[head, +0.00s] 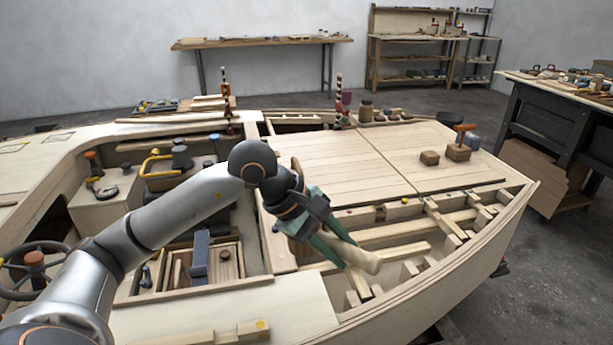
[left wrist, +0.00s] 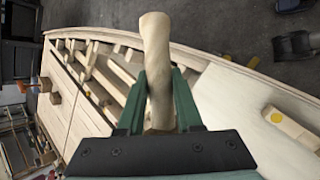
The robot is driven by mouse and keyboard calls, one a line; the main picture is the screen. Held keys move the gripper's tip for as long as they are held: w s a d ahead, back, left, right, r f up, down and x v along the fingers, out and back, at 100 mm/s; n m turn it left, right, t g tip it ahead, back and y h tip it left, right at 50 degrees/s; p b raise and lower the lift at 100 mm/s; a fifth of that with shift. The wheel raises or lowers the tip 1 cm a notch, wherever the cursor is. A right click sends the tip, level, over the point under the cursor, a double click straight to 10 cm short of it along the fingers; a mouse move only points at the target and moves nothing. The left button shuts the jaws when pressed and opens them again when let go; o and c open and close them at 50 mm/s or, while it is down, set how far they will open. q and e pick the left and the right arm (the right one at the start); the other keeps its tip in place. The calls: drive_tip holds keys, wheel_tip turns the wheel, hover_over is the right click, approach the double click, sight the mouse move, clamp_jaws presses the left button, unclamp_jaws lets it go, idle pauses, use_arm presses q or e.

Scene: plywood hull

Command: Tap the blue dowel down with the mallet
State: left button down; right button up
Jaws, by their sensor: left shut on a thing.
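My left gripper (head: 348,252) is shut on a pale wooden shaft, which I take for the mallet's handle (head: 366,261). It is held over the open framing at the hull's near right side. In the left wrist view the shaft (left wrist: 156,55) sticks out beyond the green fingers of the gripper (left wrist: 158,95), its end rounded. A brown wooden piece (head: 301,247) shows beside the gripper in the head view; I cannot tell if it is the mallet's head. I cannot make out the blue dowel in either view. My right gripper is not in view.
The plywood hull (head: 440,279) fills the middle, with flat deck planks (head: 335,160) behind the gripper. Small blocks (head: 458,151) stand on the far deck. A cockpit with a steering wheel (head: 32,266) lies left. A dark workbench (head: 555,117) stands at right.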

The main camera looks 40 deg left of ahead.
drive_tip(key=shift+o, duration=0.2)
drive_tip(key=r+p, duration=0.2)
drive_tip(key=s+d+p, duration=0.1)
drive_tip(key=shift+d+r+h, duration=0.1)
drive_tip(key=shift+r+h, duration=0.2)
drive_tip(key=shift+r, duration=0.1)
use_arm(q)
drive_tip(key=w+a+r+n+t+y+p, duration=0.1)
drive_tip(key=w+a+r+n+t+p, duration=0.2)
drive_tip(key=w+a, duration=0.95)
wheel_tip(320, 180, down, 7)
drive_tip(key=s+a+g+b, duration=0.1)
drive_tip(key=a+b, duration=0.1)
drive_tip(key=b, duration=0.1)
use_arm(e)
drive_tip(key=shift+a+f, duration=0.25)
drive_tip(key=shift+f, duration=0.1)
use_arm(q)
drive_tip(key=shift+f, duration=0.1)
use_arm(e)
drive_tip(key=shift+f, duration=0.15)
